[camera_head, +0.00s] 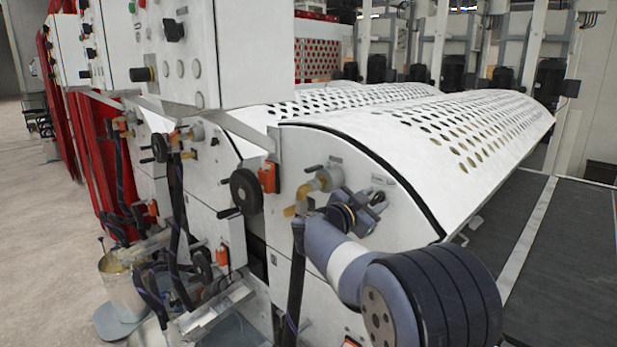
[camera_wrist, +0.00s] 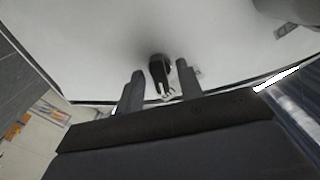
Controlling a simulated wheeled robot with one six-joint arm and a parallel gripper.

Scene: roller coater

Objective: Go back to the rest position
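My gripper (camera_wrist: 159,68) shows in the wrist view with its two grey fingers spread apart, pointing at a white panel. A small black handle-like part (camera_wrist: 158,68) with a pale metal end appears between the fingers, with a gap to each side. Whether it lies between them in depth or beyond them, I cannot tell. In the head view my arm reaches from the lower right to the white end panel (camera_head: 405,215) of the nearest roller unit. My gripper is at its far end, close to the panel, its fingers too small to make out.
A yellow pipe fitting (camera_head: 300,200) with a dark hose is just left of my gripper. A black handwheel (camera_head: 246,192) and an orange box (camera_head: 268,177) sit farther left. Perforated white covers (camera_head: 420,125) rise behind. A dark walkway (camera_head: 570,255) lies at the right.

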